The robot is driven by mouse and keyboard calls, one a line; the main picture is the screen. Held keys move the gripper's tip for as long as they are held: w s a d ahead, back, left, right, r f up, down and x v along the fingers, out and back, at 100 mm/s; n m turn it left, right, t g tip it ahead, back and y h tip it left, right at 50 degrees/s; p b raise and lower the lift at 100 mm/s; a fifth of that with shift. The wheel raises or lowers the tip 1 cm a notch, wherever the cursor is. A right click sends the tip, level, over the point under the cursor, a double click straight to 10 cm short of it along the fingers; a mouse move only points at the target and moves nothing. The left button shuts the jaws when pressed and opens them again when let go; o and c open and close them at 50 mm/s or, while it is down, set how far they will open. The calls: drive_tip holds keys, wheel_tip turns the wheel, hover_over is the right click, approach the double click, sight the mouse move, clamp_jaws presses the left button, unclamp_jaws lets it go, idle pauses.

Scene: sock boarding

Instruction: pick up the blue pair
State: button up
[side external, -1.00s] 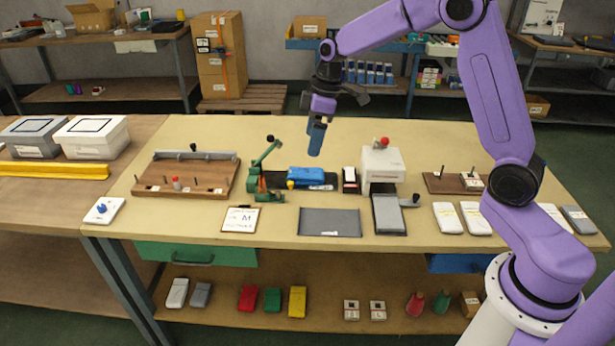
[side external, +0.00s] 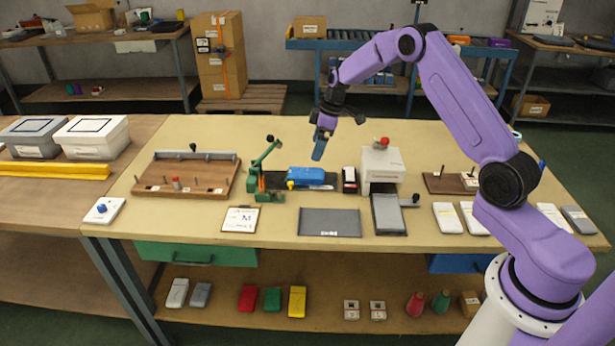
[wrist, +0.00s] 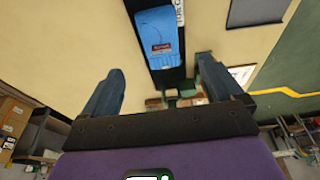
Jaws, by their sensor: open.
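The blue pair (side external: 305,173) is a folded blue bundle lying on a dark pad on the bench, just right of a green clamp-like press.
The green press (side external: 262,170) stands close left of the pair. A small black box (side external: 349,180) and a white device with a red knob (side external: 382,165) stand to its right. A grey mat (side external: 329,223) lies in front. The bench behind the pair is clear.

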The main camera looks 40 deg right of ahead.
sight(308, 172)
drive_tip(key=x, duration=1)
drive_tip(key=shift+r, duration=0.1)
drive_tip(key=c, duration=1.3)
drive_tip(key=shift+o, duration=0.2)
drive_tip(key=shift+r, duration=0.1)
